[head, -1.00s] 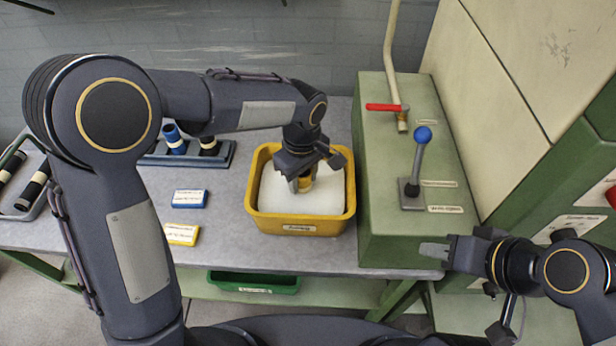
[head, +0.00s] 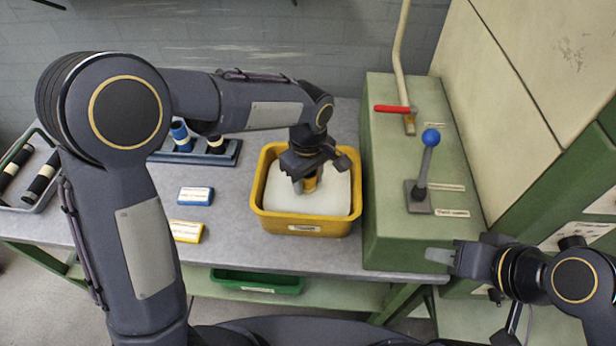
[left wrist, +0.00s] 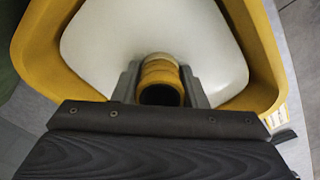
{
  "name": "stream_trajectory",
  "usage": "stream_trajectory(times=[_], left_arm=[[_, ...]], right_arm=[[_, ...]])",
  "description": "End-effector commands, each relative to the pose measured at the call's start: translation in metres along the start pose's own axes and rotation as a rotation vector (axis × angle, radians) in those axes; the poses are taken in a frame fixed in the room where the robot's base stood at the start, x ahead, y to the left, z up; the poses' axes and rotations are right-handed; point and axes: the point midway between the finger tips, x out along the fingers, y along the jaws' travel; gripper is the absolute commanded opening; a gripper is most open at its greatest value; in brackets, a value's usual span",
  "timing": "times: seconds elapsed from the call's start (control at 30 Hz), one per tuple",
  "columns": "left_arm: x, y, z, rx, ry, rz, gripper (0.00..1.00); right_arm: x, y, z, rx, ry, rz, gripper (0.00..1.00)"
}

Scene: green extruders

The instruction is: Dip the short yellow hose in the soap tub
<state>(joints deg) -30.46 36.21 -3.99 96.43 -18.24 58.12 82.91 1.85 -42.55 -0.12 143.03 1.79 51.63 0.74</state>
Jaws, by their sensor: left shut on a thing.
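My left gripper (head: 305,184) is shut on the short yellow hose (head: 311,183) and points down inside the yellow soap tub (head: 307,226). In the left wrist view the hose (left wrist: 160,72) sits between the two fingers, its dark open end facing the camera. White soap (head: 318,203) fills the tub around it. The hose's lower end is hidden, so I cannot tell how deep it sits in the soap. My right gripper (head: 440,255) hangs at the right, near the table's front edge, apart from the tub; its finger gap does not show clearly.
A green machine housing (head: 400,235) with a blue-knobbed lever (head: 425,165) and a red-handled pipe (head: 393,109) stands right of the tub. Blue (head: 195,196) and yellow (head: 187,231) labelled boxes lie left. A rack (head: 225,158) with hoses stands behind.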

Motion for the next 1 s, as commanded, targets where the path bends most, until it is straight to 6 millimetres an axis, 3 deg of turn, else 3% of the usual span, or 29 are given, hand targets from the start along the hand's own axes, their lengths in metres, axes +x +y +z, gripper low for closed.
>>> stream_trajectory(times=[0.43,1.0], left_arm=[[-0.006,0.000,0.000,0.000,0.000,0.001,0.10],[-0.063,0.000,0.000,0.000,0.000,0.001,0.10]], right_arm=[[-0.004,-0.002,-0.002,0.000,0.000,0.000,0.36],[-0.040,-0.018,-0.020,0.000,0.000,0.000,0.36]])
